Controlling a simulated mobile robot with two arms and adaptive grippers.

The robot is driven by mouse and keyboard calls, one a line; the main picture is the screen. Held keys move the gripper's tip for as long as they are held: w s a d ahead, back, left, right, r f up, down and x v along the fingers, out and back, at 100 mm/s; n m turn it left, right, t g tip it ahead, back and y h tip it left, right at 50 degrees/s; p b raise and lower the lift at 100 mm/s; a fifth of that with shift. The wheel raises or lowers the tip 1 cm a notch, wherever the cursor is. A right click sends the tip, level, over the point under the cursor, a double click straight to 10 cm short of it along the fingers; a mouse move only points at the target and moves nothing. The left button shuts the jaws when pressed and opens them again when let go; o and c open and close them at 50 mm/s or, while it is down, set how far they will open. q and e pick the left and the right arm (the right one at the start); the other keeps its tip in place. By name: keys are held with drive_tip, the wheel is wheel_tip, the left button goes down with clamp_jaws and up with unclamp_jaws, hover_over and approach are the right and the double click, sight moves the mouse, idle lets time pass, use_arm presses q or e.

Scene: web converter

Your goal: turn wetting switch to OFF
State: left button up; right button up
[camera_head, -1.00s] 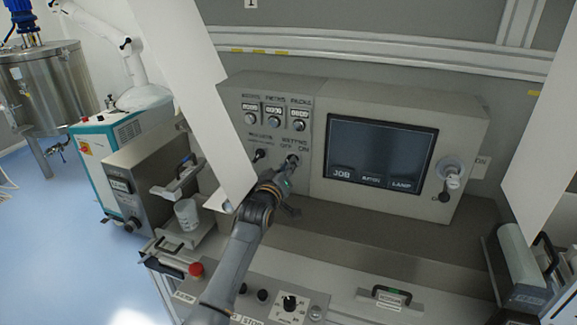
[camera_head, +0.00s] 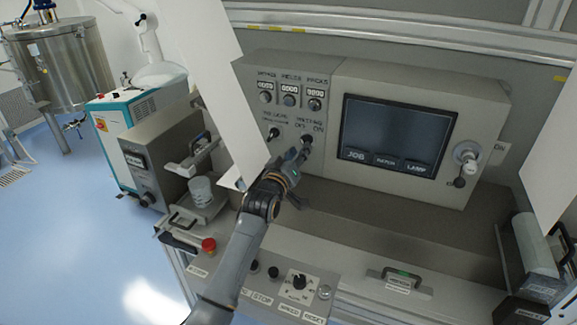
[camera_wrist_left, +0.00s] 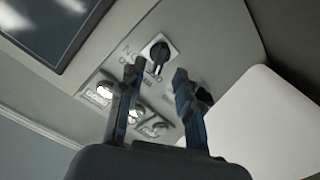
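The wetting switch (camera_head: 306,139) is a dark rotary knob on the grey control panel, below the row of small displays. In the left wrist view the black knob (camera_wrist_left: 158,51) sits just beyond the fingertips, with ON lettering beside it. Its exact setting is hard to read. My left gripper (camera_head: 299,154) is at the panel, just below the switch in the head view. In the left wrist view its two fingers (camera_wrist_left: 156,74) are apart, with nothing held between them. The knob lies ahead of the gap. My right gripper is not in view.
A second switch (camera_head: 273,133) sits left of the wetting switch. A screen (camera_head: 398,135) is to the right. A white sheet (camera_head: 195,80) hangs close to the left gripper. The lower panel (camera_head: 298,283) with a red button (camera_head: 208,244) lies below the arm.

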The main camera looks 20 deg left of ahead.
use_arm(q)
drive_tip(key=s, duration=0.8)
drive_tip(key=shift+a, duration=0.15)
